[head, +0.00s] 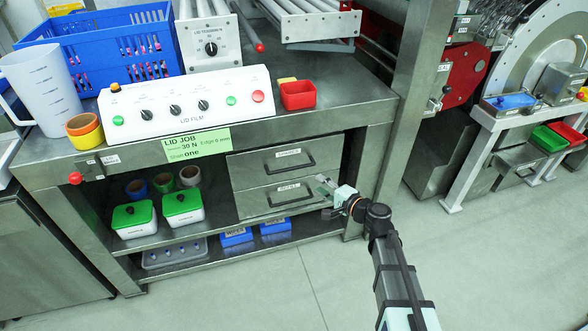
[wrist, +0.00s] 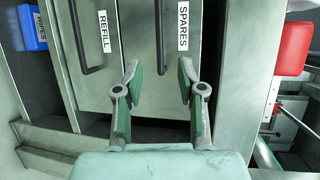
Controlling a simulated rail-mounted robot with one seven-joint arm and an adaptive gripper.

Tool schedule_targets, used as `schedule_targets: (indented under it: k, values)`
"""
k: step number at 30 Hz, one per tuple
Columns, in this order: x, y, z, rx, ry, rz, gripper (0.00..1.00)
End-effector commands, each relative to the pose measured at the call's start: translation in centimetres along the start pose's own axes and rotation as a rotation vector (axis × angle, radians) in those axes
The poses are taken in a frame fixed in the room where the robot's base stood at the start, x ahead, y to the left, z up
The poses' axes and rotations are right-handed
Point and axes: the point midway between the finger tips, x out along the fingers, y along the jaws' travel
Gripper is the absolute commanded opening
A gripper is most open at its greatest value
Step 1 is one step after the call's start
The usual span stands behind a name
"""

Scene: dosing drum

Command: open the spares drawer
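The spares drawer is the upper of two grey drawers under the bench; its front (head: 262,163) shows in the head view. It looks closed. In the wrist view, turned sideways, its front (wrist: 220,30) carries a SPARES label and a dark bar handle (wrist: 159,35). The handle's near end appears in the gap between my fingertips. My gripper (wrist: 158,70) is open and empty, pointing at the drawer fronts. In the head view my gripper (head: 323,184) is at the right end of the drawers. I cannot tell whether the fingers are around the handle or short of it.
The REFILL drawer (wrist: 100,60) is directly below, closed, with its own handle (wrist: 77,40). A bench leg (head: 371,163) stands right of the drawers. A red bin (head: 298,95) sits on the bench top. Blue boxes (head: 236,237) lie on the lower shelf.

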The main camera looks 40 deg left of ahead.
Motion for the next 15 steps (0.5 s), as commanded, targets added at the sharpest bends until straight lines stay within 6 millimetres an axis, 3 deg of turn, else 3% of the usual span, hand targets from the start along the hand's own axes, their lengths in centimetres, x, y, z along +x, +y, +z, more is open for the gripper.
schedule_targets:
  k: [15]
  values:
    - [10.5, 0.1, -0.1, 0.000, -0.003, 0.001, 0.39]
